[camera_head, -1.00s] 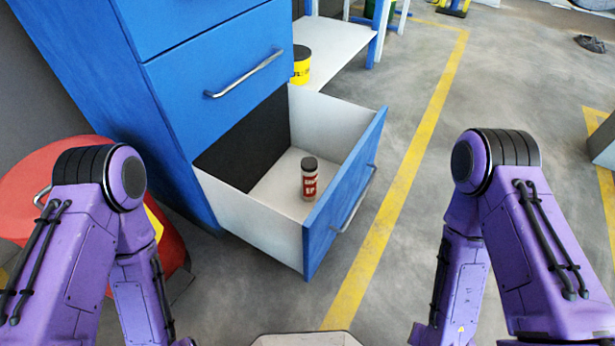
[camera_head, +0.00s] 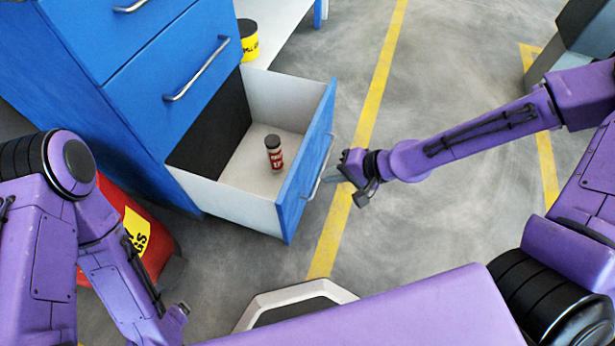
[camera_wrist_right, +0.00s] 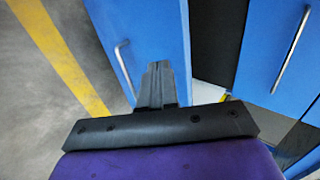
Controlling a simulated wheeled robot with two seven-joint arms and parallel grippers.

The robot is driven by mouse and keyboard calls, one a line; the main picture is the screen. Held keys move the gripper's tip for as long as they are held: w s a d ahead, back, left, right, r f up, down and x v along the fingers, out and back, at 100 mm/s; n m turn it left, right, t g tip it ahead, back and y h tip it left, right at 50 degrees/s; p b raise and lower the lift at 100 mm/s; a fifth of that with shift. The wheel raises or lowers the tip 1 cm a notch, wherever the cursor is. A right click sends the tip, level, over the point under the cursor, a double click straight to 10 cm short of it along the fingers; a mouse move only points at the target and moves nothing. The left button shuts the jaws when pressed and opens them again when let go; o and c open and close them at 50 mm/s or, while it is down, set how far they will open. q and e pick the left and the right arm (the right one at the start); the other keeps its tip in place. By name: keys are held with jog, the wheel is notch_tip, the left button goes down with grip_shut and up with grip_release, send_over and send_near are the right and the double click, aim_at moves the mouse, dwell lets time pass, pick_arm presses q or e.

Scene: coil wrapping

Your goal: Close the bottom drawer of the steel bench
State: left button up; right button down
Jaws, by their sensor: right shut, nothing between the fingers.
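The bottom drawer (camera_head: 308,165) of the blue bench (camera_head: 160,85) is pulled open, with a blue front, white sides and a silver bar handle (camera_head: 321,165). A small can with a dark cap (camera_head: 274,153) stands inside it. My right gripper (camera_head: 335,175) is shut and empty, at the outer side of the drawer front near the handle; I cannot tell whether it touches. In the right wrist view the shut fingers (camera_wrist_right: 157,85) point toward the blue drawer front (camera_wrist_right: 160,30), with its handle (camera_wrist_right: 124,68) just left of them. My left arm is at the lower left; its fingers are not clearly visible.
A closed drawer with a handle (camera_head: 197,70) is above the open one. A red bin with a yellow label (camera_head: 140,235) stands left of the drawer. A yellow can (camera_head: 248,40) stands on a white shelf behind. Grey floor with a yellow line (camera_head: 375,95) is open on the right.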

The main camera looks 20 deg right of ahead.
aim_at(296, 175)
jog(key=w+a, duration=0.1)
jog(key=w+a+f+b, duration=0.1)
jog(key=a, duration=0.1)
jog(key=w+a+f+b, duration=0.1)
jog(key=shift+a+f, duration=0.15)
jog(key=shift+a, duration=0.1)
jog(key=shift+w+a, duration=0.2)
jog(key=shift+a, duration=0.15)
jog(key=shift+r, duration=0.2)
